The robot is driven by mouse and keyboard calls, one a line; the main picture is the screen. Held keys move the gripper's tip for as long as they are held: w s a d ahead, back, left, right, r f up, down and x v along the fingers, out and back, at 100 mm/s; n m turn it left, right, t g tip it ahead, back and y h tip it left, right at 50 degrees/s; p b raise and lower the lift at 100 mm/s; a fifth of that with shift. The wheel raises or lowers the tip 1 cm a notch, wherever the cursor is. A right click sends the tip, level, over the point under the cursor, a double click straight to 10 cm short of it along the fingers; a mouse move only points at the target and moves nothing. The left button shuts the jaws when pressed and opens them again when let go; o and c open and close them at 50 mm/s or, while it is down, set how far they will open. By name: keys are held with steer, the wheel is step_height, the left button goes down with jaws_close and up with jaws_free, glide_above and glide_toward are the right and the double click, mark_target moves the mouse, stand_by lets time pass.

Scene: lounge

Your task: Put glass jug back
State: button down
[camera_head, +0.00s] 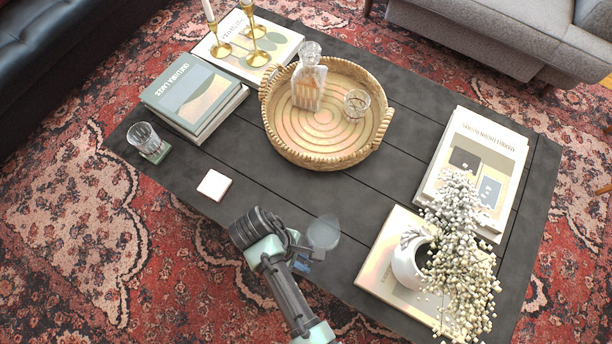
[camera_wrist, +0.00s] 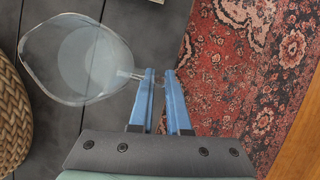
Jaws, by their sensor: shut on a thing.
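The glass jug (camera_head: 324,232) is clear and rounded, over the near part of the dark table in the head view. In the wrist view the jug (camera_wrist: 82,60) fills the upper left, seen from above with its open rim facing me. My gripper (camera_wrist: 154,82) has its two blue fingers closed on the jug's handle at the jug's right side. In the head view my gripper (camera_head: 304,262) reaches in from the bottom, just beside the jug. I cannot tell whether the jug's base touches the table.
A woven tray (camera_head: 387,124) holds a decanter (camera_head: 308,80) and a tumbler (camera_head: 356,104). A white coaster (camera_head: 214,185), a glass (camera_head: 147,140) and books (camera_head: 192,90) lie left. A white vase (camera_head: 408,262) with flowers stands right. Bare tabletop (camera_head: 360,200) lies between.

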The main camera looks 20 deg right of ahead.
steer(key=shift+w+f+b, duration=0.1)
steer(key=shift+f+b, duration=0.7)
steer(key=shift+f, duration=1.4)
steer(key=shift+f, duration=0.15)
steer(key=c, duration=0.9)
jaws_free()
